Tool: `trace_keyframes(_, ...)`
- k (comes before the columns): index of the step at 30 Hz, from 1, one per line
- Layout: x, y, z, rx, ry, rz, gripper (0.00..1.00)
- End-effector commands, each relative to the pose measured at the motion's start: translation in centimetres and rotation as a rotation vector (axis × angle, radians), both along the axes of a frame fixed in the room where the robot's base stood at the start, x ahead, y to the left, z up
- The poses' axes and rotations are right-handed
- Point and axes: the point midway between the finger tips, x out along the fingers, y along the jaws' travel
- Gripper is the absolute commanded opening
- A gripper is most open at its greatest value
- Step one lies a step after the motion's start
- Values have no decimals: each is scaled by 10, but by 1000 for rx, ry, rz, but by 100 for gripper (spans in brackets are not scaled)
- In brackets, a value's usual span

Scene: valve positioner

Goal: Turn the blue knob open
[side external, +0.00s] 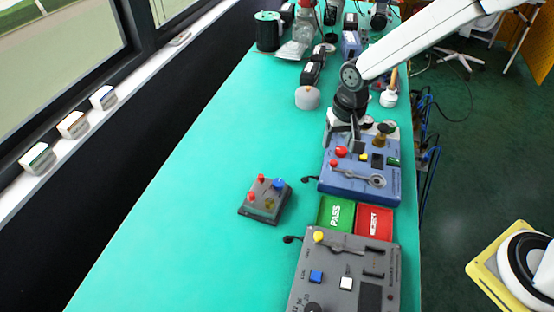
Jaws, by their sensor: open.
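The blue knob (278,184) sits at the far right corner of a small dark grey box (257,215) on the green table. Two red knobs (261,178) and a dull dark one stand on the same box. The knob's exact turn angle is too small to read. My gripper (356,130) is open, pointing down over the back edge of the blue control panel (335,185). It is to the right of and behind the small box, well apart from the blue knob. Its fingertips are small and partly lost against the panel.
Green PASS (336,213) and red REJECT (374,222) trays lie between the blue panel and a grey panel (340,255) in front. A grey dome (307,98) and several bottles and tools stand at the back. The table left of the small box is clear.

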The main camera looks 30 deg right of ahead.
Motion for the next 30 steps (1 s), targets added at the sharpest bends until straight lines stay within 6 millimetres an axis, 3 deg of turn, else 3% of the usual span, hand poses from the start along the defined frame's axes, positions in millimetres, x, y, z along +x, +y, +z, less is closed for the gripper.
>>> trace_keyframes(6, 36, 42, -26, 7, 46, -117, 61)
trace_keyframes(15, 67, 94, -63, 1, 96, -268, 61)
trace_keyframes(21, 73, 110, -75, -4, 111, -320, 61)
trace_keyframes(30, 74, 112, -78, -3, 112, -327, 61)
